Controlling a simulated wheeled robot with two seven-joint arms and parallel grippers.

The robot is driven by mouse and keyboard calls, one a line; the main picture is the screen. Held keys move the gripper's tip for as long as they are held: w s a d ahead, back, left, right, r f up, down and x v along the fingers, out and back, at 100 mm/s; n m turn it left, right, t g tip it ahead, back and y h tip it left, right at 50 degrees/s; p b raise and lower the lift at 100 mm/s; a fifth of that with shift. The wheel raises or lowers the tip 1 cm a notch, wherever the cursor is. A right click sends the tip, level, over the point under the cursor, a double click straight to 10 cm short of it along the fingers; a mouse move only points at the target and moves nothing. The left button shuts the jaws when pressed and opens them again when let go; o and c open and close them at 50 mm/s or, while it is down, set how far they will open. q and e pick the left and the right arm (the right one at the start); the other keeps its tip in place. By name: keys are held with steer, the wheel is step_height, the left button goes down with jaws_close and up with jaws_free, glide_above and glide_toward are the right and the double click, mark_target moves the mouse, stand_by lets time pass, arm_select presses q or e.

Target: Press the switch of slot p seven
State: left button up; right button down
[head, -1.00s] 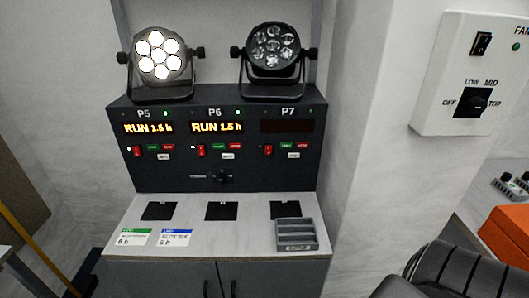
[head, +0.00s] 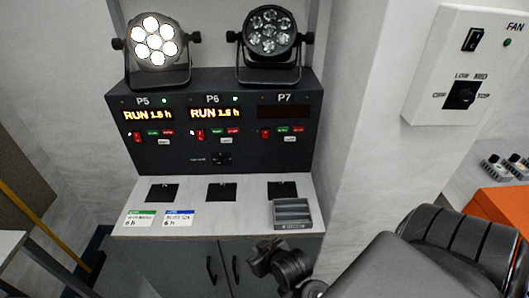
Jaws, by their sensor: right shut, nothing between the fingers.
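The P7 slot is the rightmost on the dark control panel (head: 225,165). Its display (head: 283,112) is dark. Its red switch (head: 265,134) sits at the left below the display, beside a small green and a small red button, with a white button under them. My right gripper (head: 258,258) is shut and empty, low in front of the cabinet doors, below the counter edge and well apart from the switch. My left gripper is not in view.
The P5 display (head: 149,115) and P6 display (head: 215,114) glow with RUN text. The left par can (head: 153,40) is lit; the right one (head: 270,30) is dark. A grey tray (head: 292,213) and two cards stand on the counter (head: 240,217). A fan box (head: 462,65) hangs right.

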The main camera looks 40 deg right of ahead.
steer(key=w+d+r+m+t+h, duration=0.3)
steer(key=w+d+r+h, duration=0.1)
steer(key=r, duration=0.5)
steer(key=w+d+r+m+t+h, duration=0.3)
steer(key=d+r+h, duration=0.4)
steer(key=r, duration=0.3)
steer(key=shift+w+r+m, duration=0.2)
steer(key=shift+w+m, duration=0.5)
steer(key=shift+w, duration=0.5)
steer(key=p, duration=0.4)
glide_toward(264, 131)
steer(key=f+x, duration=0.1)
steer(key=x, duration=0.4)
steer(key=shift+w+d+r, duration=0.55)
steer(key=shift+w+r, duration=0.1)
steer(key=shift+w, duration=0.1)
